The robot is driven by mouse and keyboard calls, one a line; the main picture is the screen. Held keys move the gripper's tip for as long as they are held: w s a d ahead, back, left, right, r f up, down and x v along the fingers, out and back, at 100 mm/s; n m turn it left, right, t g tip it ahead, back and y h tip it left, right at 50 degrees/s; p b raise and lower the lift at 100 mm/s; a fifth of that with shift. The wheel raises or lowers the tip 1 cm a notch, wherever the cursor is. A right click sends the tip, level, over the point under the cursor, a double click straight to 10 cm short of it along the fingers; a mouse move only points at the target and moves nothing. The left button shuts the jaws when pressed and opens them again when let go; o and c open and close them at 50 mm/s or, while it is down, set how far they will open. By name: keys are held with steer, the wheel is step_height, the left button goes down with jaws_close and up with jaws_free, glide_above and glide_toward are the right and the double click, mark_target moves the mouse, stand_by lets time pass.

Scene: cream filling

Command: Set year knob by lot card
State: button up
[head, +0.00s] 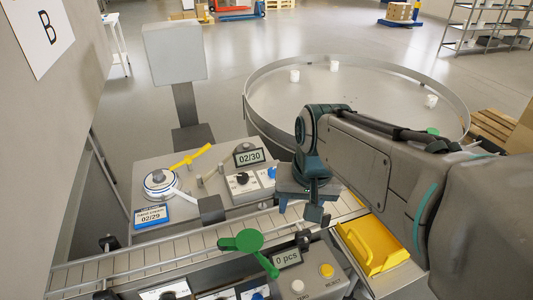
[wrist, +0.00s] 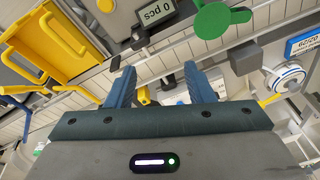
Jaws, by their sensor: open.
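The lot card (head: 152,216), white with a blue header, reads 02/29 and lies at the left of the machine top. It also shows upside down in the wrist view (wrist: 305,43). A display (head: 249,156) reads 02/30. Below it is a small white panel (head: 250,188) with a black knob (head: 242,178) and a blue button (head: 272,172). I cannot read whether this knob is the year knob. My gripper (head: 316,212) is to the right of the panel, over the conveyor, apart from the knob. In the wrist view its two blue-grey fingers (wrist: 158,76) are apart and empty.
A slatted conveyor (head: 130,262) crosses in front. A green paddle (head: 240,240), a "0 pcs" display (head: 287,258) and a yellow tray (head: 355,240) are near my gripper. A yellow lever (head: 192,156) and a grey post (head: 184,105) rise at the back. A round table (head: 330,90) stands beyond.

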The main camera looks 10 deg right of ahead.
steer(key=w+d+r+m+g+y, duration=0.1)
steer(key=w+r+m, duration=0.1)
steer(key=w+m, duration=0.35)
steer(key=w+d+r+m+g+y, duration=0.1)
steer(key=w+r+m, duration=0.1)
steer(key=w, duration=0.6)
steer(key=m+g+y+b, duration=0.1)
steer(key=m+y, duration=0.1)
steer(key=m, duration=0.4)
glide_toward(273, 169)
steer(key=x, duration=0.8)
steer(key=shift+s+a+f, duration=0.1)
steer(key=shift+s+f, duration=0.05)
steer(key=shift+f, duration=0.1)
steer(key=c, duration=1)
